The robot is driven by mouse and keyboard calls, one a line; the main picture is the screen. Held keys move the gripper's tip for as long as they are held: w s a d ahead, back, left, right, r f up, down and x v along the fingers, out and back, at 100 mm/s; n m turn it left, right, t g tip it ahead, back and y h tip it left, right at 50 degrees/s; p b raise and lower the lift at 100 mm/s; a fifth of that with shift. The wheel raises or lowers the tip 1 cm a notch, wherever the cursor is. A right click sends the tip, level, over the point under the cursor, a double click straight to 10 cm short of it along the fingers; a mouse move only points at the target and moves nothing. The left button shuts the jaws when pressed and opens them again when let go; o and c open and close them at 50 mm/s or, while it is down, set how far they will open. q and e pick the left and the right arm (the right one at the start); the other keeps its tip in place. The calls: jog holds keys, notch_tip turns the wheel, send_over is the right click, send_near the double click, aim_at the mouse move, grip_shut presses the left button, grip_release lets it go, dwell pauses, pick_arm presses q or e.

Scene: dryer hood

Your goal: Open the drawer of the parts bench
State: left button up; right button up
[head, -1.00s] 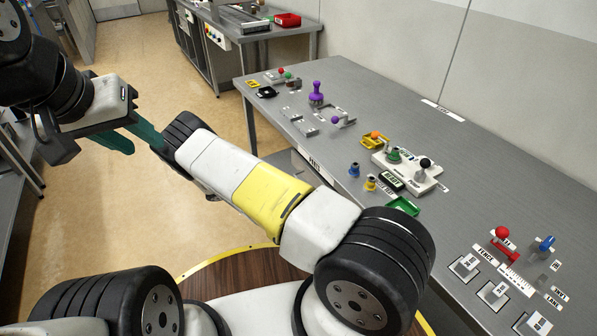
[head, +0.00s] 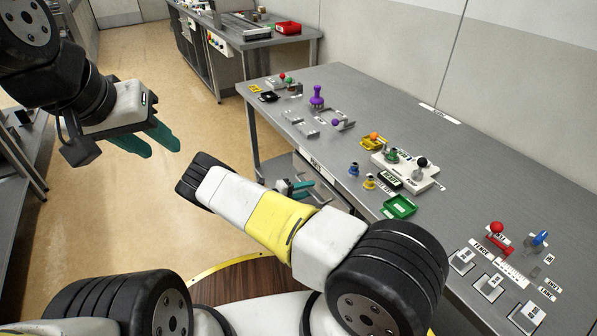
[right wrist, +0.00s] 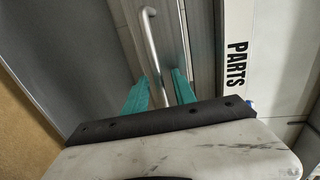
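The parts bench (head: 400,130) is a long grey metal bench in the head view. A white label reading PARTS shows on its front edge (head: 316,166) and large in the right wrist view (right wrist: 237,65). A silver bar handle (right wrist: 151,45) stands out from a grey front beside that label. My right gripper (head: 297,188) is below the bench's front edge, partly behind my right arm. In the right wrist view its teal fingers (right wrist: 160,88) are apart, with the handle between them and gaps showing. My left gripper (head: 165,142) is open and empty over the floor, away from the bench.
The bench top carries a green tray (head: 399,206), a yellow tray (head: 372,143), a white fixture (head: 408,170), a purple knob piece (head: 317,97) and red and blue levers at the near end. Another bench (head: 250,38) stands behind. Open floor lies left of the bench.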

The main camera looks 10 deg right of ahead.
jog(key=shift+d, duration=0.1)
grip_shut()
dwell(1.4)
